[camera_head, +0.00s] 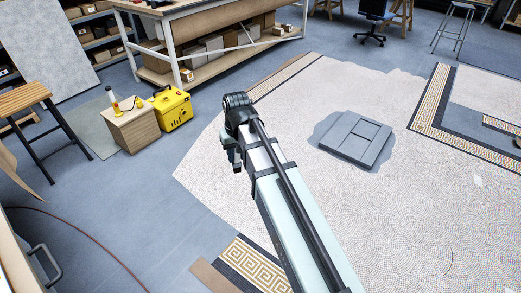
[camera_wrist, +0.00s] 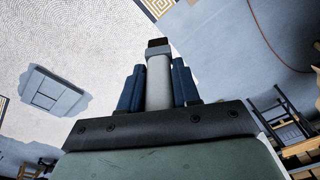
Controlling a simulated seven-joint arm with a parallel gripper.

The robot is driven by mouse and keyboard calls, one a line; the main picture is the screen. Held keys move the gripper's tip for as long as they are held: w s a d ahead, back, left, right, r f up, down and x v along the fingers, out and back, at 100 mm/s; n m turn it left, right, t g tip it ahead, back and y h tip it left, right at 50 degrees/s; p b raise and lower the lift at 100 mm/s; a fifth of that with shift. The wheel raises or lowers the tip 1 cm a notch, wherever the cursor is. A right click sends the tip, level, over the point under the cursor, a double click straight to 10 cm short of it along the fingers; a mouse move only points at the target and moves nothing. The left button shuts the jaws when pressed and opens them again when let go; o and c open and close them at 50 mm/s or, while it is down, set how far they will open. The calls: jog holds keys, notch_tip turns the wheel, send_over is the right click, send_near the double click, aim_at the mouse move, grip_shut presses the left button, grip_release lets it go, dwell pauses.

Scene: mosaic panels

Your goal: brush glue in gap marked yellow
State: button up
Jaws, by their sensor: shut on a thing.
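My gripper (camera_wrist: 157,72) has its two dark blue fingers shut on a pale, round-handled brush (camera_wrist: 159,82) with a dark tip, in the wrist view. The brush points away from the wrist. In the head view my gripper (camera_head: 232,155) hangs over the left part of the mosaic floor, left of the grey panel. The brush cannot be made out there. The grey panel (camera_head: 355,138), split by dark lines into several pieces, lies in a bare grey patch of the mosaic. It also shows at left in the wrist view (camera_wrist: 50,92). I cannot make out a yellow mark on any gap.
A wooden box (camera_head: 133,128) at left carries a white and yellow bottle (camera_head: 114,102). A yellow case (camera_head: 171,108) stands beside it. A workbench (camera_head: 205,35) stands at the back, a stool (camera_head: 28,100) at far left. The mosaic floor (camera_head: 420,210) around the panel is clear.

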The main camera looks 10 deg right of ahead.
jog(key=s+a+r+n, duration=0.2)
jog(key=s+a, duration=0.2)
jog(key=a, duration=0.8)
jog(key=s+a+r+n+g, duration=0.1)
jog(key=s+a+n, duration=0.25)
jog(key=a, duration=0.95)
jog(key=s+a+r+n, duration=0.15)
jog(key=s+a, duration=0.35)
jog(key=a, duration=0.7)
jog(key=s+a+r+n, duration=0.1)
jog(key=s+a+r, duration=0.2)
jog(key=s+a, duration=0.7)
jog(key=s+a+r+n+g, duration=0.1)
jog(key=s+a+r, duration=0.4)
jog(key=a, duration=0.8)
jog(key=s+a+r+n, duration=0.1)
jog(key=s+a+r, duration=0.1)
jog(key=s+a, duration=0.85)
jog(key=a+r+m+y, duration=0.2)
jog(key=a+r+m, duration=0.3)
jog(key=a+m, duration=0.8)
jog(key=shift+a, duration=0.4)
jog(key=shift+s, duration=0.1)
